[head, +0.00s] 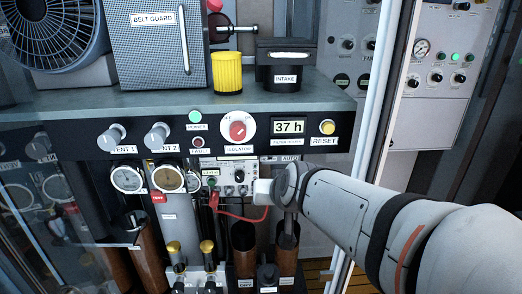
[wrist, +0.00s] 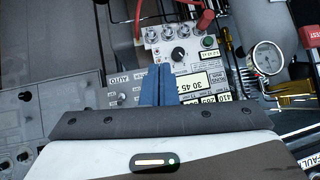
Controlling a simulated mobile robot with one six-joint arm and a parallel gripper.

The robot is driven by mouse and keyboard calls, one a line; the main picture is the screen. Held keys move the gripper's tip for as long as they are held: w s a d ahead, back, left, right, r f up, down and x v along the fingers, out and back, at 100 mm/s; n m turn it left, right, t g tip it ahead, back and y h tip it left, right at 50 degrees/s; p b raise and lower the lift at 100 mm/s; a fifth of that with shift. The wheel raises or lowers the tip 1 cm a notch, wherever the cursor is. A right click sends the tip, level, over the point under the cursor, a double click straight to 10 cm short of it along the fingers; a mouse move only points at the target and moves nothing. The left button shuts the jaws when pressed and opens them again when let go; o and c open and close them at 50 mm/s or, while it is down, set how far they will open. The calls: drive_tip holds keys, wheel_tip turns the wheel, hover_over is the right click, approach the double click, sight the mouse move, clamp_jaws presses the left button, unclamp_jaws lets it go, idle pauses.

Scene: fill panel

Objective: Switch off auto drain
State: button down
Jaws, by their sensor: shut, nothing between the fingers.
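My gripper (wrist: 160,72) shows in the wrist view with its two blue fingers together and nothing between them. The fingertips are over the small white control module (wrist: 190,68), just below its black knob (wrist: 180,53); I cannot tell whether they touch it. A label reading AUTO (wrist: 125,80) is left of the fingers, with a small pale fitting (wrist: 120,97) beside it, too small to tell its setting. In the head view the module (head: 226,176) sits under the shelf, and the AUTO label (head: 290,158) is partly cut off. My gripper's fingers are hidden there.
A red lead (head: 240,215) hangs from the module. Gauges (head: 127,178) and copper-brown cylinders (head: 148,245) stand to the left. The front strip holds the isolator (head: 237,130) and reset button (head: 327,127). A pale door frame (head: 385,70) stands to the right.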

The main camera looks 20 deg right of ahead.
drive_tip(key=w+d+r+m+t+h+b, duration=0.3)
drive_tip(key=w+d+m+t+h+b, duration=0.4)
drive_tip(key=w+d, duration=0.3)
drive_tip(key=shift+w+d+r+t+h+b, duration=0.2)
drive_tip(key=shift+w+t+h+b, duration=0.3)
drive_tip(key=shift+h, duration=0.4)
drive_tip(key=shift+w, duration=0.15)
drive_tip(key=p+x, duration=0.2)
drive_tip(key=x, duration=0.8)
drive_tip(key=f, duration=0.1)
drive_tip(key=s+a+f, duration=0.1)
drive_tip(key=f, duration=0.1)
drive_tip(key=shift+s+a+f, duration=0.3)
drive_tip(key=shift+s+a, duration=0.05)
drive_tip(key=shift+a, duration=0.05)
